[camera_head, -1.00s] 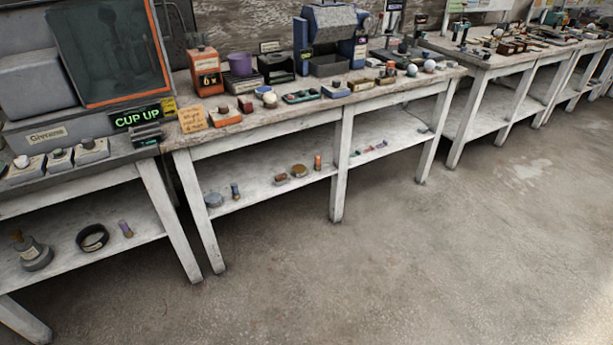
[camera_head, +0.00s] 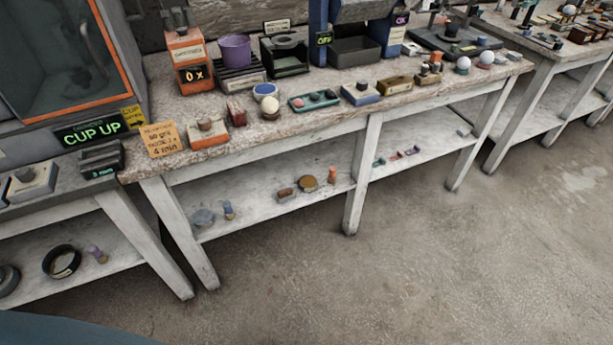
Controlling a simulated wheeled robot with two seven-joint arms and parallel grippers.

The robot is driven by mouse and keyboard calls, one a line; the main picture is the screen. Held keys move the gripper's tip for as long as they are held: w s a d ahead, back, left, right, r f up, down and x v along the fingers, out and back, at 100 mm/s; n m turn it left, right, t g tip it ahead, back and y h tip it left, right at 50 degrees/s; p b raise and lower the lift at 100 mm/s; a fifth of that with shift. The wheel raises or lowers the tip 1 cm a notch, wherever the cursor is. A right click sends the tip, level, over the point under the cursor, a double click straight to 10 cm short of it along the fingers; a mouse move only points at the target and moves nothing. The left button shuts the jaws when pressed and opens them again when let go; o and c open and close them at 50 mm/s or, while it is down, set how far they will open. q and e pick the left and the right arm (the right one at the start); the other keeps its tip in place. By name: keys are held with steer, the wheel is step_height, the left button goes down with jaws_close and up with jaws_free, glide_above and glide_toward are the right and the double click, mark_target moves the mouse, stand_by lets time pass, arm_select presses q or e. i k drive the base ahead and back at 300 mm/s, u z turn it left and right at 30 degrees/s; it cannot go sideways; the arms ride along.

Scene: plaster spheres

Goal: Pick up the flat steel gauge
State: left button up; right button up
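No flat steel gauge can be made out for sure. A small flat grey piece (camera_head: 464,132) lies on the lower shelf at the right end of the near white bench, too small to identify. A small dark block with a green-lit label (camera_head: 101,158) sits at the bench's left end. Neither of my grippers is in view.
The near bench top (camera_head: 330,112) holds an orange box (camera_head: 188,62), a purple cup (camera_head: 234,50), a blue machine and several small blocks and balls. Its lower shelf (camera_head: 265,207) holds a few small pieces. Another bench stands at the right. The concrete floor (camera_head: 420,270) in front is clear.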

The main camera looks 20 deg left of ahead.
mark_target(286, 194)
steer(key=u, duration=0.55)
steer(key=i, duration=1.05)
steer(key=u, duration=1.2)
steer(key=i, duration=0.2)
steer(key=u, duration=0.1)
